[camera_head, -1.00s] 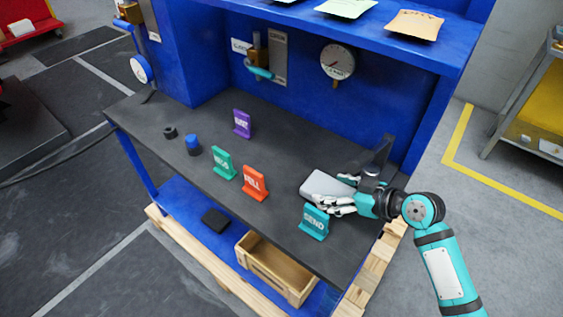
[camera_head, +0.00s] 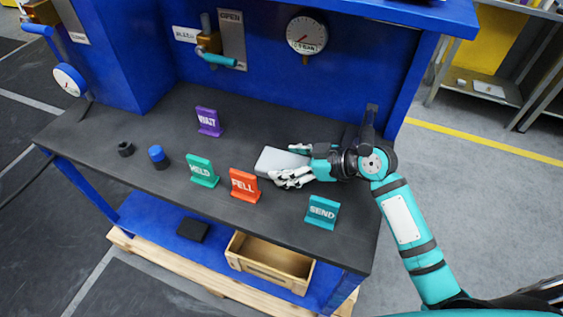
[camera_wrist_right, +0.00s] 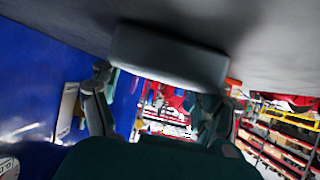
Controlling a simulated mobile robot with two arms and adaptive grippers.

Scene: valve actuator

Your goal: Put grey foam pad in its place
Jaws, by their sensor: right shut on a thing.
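The grey foam pad (camera_head: 279,161) is a light grey block in the head view, on or just above the dark bench top behind the orange FELL sign (camera_head: 244,185). My right gripper (camera_head: 289,166) is shut on its right end. In the right wrist view the pad (camera_wrist_right: 168,55) spans between the fingers of my right gripper (camera_wrist_right: 162,88), close to the grey bench surface. I cannot tell whether it touches the bench. My left gripper is not in view.
Teal SEND (camera_head: 322,212), green WELD (camera_head: 202,171) and purple (camera_head: 208,121) signs stand on the bench (camera_head: 285,120). A blue-capped cylinder (camera_head: 158,157) and a black ring (camera_head: 126,149) are at left. A wooden crate (camera_head: 268,266) and black pad (camera_head: 193,230) are below.

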